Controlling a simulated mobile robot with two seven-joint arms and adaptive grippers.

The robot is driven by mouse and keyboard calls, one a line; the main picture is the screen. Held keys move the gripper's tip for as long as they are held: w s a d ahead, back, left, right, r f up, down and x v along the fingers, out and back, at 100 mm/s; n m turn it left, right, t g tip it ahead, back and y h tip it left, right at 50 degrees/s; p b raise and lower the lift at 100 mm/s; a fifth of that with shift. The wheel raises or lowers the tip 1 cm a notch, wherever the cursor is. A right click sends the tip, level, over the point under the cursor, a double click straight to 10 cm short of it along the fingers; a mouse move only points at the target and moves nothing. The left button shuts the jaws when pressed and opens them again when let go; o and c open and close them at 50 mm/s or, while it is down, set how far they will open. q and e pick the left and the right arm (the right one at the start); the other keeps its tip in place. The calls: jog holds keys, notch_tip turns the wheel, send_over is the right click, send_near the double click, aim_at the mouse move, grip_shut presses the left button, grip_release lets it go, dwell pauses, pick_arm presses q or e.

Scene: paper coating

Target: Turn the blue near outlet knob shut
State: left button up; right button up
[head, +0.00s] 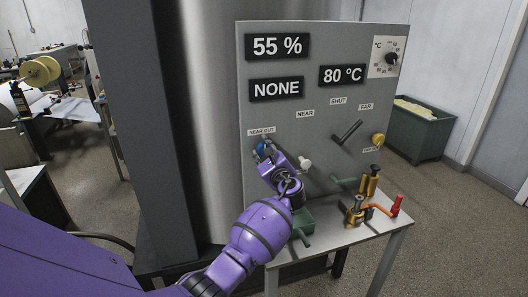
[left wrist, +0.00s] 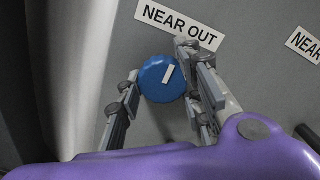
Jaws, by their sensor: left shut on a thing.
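The blue near outlet knob (left wrist: 155,84) sits on the grey panel just below the "NEAR OUT" label (left wrist: 178,24). A white mark on its face is tilted a little right of upright. In the head view the knob (head: 263,149) is partly hidden by my left gripper (head: 266,152). In the left wrist view my left gripper (left wrist: 157,88) has one finger on each side of the knob and is shut on it. My right gripper is in neither view.
The panel (head: 300,120) carries a black lever (head: 346,132), a yellow knob (head: 377,139), a temperature dial (head: 391,58) and displays. Below, a small table (head: 330,244) holds brass fittings (head: 355,212) and a red-tipped orange handle (head: 395,205). A green bin (head: 419,135) stands behind right.

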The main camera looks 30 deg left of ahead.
pick_arm(q)
jog(key=shift+s+f, duration=0.1)
jog(key=shift+f, duration=0.4)
jog(key=o, duration=0.9)
jog(key=shift+o, duration=1.2)
jog(key=shift+r, duration=0.2)
jog(key=v, duration=1.2)
